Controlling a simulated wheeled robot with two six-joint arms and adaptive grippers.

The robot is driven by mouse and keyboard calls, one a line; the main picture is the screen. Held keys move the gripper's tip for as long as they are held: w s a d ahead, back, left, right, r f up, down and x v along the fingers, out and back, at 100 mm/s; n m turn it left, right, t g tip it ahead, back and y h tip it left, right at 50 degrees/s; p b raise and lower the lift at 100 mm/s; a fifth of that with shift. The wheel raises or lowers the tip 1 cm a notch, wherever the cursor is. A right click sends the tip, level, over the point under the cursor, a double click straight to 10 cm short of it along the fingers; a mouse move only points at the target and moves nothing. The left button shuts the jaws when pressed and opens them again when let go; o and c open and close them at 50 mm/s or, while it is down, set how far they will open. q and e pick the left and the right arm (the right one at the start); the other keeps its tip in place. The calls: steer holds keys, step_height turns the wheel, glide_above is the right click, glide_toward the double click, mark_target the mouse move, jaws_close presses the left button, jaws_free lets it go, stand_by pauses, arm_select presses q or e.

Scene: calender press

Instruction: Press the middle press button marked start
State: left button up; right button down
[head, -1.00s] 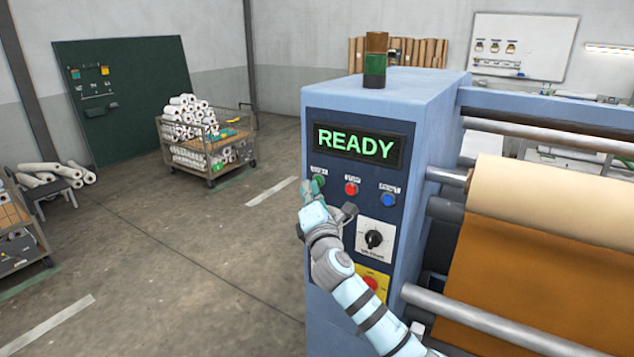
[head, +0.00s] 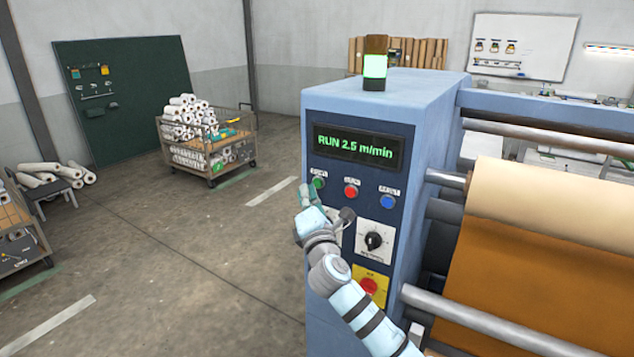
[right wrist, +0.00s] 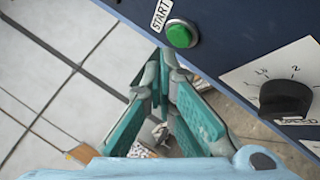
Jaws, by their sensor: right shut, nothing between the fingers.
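The green button (head: 318,183) is the leftmost of a row of three on the press's dark blue panel. In the right wrist view the green button (right wrist: 180,35) sits beside a label reading START. My right gripper (head: 307,192) is shut and empty, just below and left of the green button, seemingly a little off it. In the right wrist view my right gripper's fingertips (right wrist: 166,62) are just below the button. The display (head: 354,146) reads "RUN 2.5 m/min" in green. The lamp (head: 375,66) on top glows green. My left gripper is not in view.
A red button (head: 351,192) and a blue button (head: 388,201) stand to the right of the green one. Below are a black knob (head: 373,240) and a red stop button on yellow (head: 369,287). Rollers (head: 530,130) lie right; open floor lies left.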

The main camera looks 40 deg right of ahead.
steer(key=shift+s+a+p, duration=0.25)
steer(key=shift+a+p, duration=0.05)
steer(key=shift+a, duration=0.5)
steer(key=shift+s+a+p, duration=0.25)
steer(key=shift+a, duration=0.6)
steer(key=shift+s+a+p, duration=0.25)
steer(key=shift+a+p, duration=0.05)
steer(key=shift+a, duration=0.5)
